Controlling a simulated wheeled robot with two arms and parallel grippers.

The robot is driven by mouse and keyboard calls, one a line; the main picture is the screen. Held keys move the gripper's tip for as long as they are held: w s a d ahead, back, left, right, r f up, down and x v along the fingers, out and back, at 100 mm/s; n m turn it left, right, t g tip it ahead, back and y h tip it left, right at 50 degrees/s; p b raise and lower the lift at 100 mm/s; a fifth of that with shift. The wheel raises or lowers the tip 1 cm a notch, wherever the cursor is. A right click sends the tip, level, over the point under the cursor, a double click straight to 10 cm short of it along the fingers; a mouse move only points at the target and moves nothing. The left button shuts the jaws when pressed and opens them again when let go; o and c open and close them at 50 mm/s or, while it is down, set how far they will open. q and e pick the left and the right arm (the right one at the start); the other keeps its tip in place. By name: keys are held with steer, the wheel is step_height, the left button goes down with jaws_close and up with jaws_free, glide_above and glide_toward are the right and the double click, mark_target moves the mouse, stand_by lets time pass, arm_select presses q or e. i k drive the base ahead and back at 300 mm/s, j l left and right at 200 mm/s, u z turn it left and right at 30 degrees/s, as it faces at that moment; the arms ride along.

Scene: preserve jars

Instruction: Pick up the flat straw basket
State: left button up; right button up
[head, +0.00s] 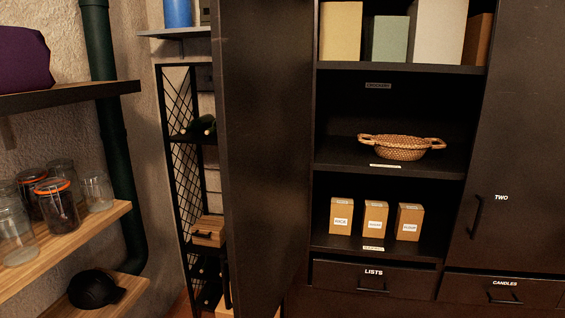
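The flat straw basket (402,148) is a shallow woven tan bowl with a small handle at each end. In the head view it sits upright on the middle shelf (340,153) of the dark cabinet, right of the picture's centre. A small white label is on the shelf edge in front of it. Neither of my grippers shows in the head view, so nothing of mine is seen touching the basket.
A dark open door (262,150) stands left of the shelves. Below the basket are three small labelled boxes (375,218); larger boxes (390,35) stand above. Drawers (374,277) lie underneath. Glass jars (58,205) stand on a wooden shelf at left. Space around the basket is clear.

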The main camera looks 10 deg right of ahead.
mark_target(391, 147)
steer(key=i+l, duration=0.15)
steer(key=l, duration=0.4)
steer(key=i+l, duration=0.1)
steer(key=l, duration=0.45)
steer(key=i+l+u, duration=0.1)
steer(key=l, duration=0.4)
steer(key=i+l, duration=0.15)
steer(key=l, duration=0.4)
steer(key=i+l, duration=0.15)
steer(key=l, duration=0.4)
steer(key=i+l, duration=0.1)
steer(key=l, duration=0.45)
steer(key=i+l+u, duration=0.1)
steer(key=l, duration=0.45)
